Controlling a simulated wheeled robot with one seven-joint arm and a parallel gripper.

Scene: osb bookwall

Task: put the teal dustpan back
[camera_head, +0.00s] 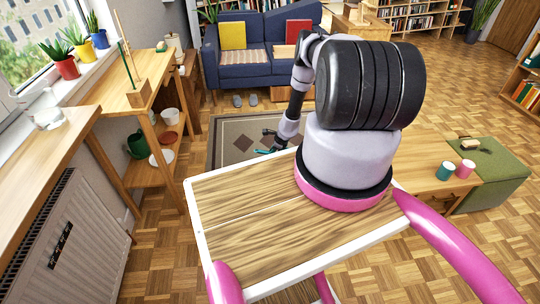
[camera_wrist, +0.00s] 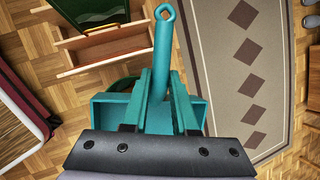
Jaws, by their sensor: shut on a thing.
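The teal dustpan (camera_wrist: 108,112) is in my gripper in the wrist view. Its wide pan spreads to both sides, and its handle with a hanging hole points up and away. My gripper (camera_wrist: 160,78) is shut on the dustpan around the lower part of the handle. In the head view my gripper (camera_head: 270,137) is small and far out beyond the wooden top, above the patterned rug. Only a small teal part of the dustpan (camera_head: 265,152) shows there.
A wooden top with a white rim (camera_head: 240,215) lies close in front. A shelf table (camera_head: 165,115) stands left, near the radiator (camera_head: 65,240). A green ottoman (camera_head: 500,170) is at right.

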